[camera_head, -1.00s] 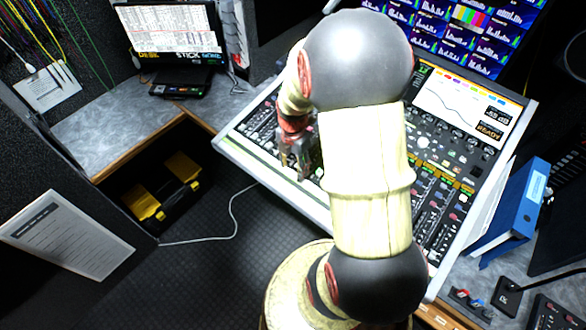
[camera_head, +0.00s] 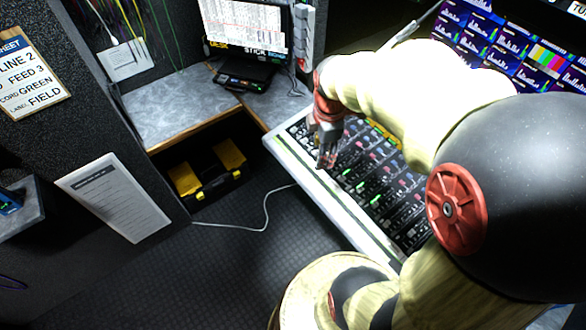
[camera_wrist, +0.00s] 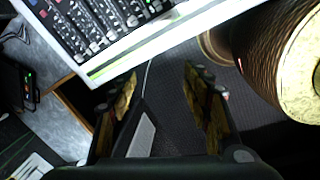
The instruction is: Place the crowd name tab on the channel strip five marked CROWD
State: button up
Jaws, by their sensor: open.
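The mixing console (camera_head: 340,212) has rows of channel strips with knobs and faders. My arm hides its right part in the head view. My gripper (camera_head: 325,160) points down near the console's front left edge. In the wrist view, my gripper (camera_wrist: 160,95) is open, with nothing visible between its fingers. The console's white rim (camera_wrist: 150,47) lies beyond the fingertips there, with several strips behind it. I cannot make out the crowd name tab or the CROWD marking in either view.
A paper sheet (camera_head: 113,197) hangs on the low partition. A white cable (camera_head: 266,210) crosses the open floor.

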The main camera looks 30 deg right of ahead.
jog(key=s+a+r+m+t, duration=0.2)
jog(key=s+a+r+m, duration=0.2)
jog(key=a+r+m, duration=0.2)
jog(key=s+a+r+m+t, duration=0.2)
jog(key=s+a+r+m, duration=0.2)
jog(key=a, duration=0.5)
jog(key=shift+s+a+r+m+y, duration=0.35)
jog(key=shift+r+m, duration=1)
jog(key=shift+m, duration=0.45)
jog(key=shift+w, duration=0.1)
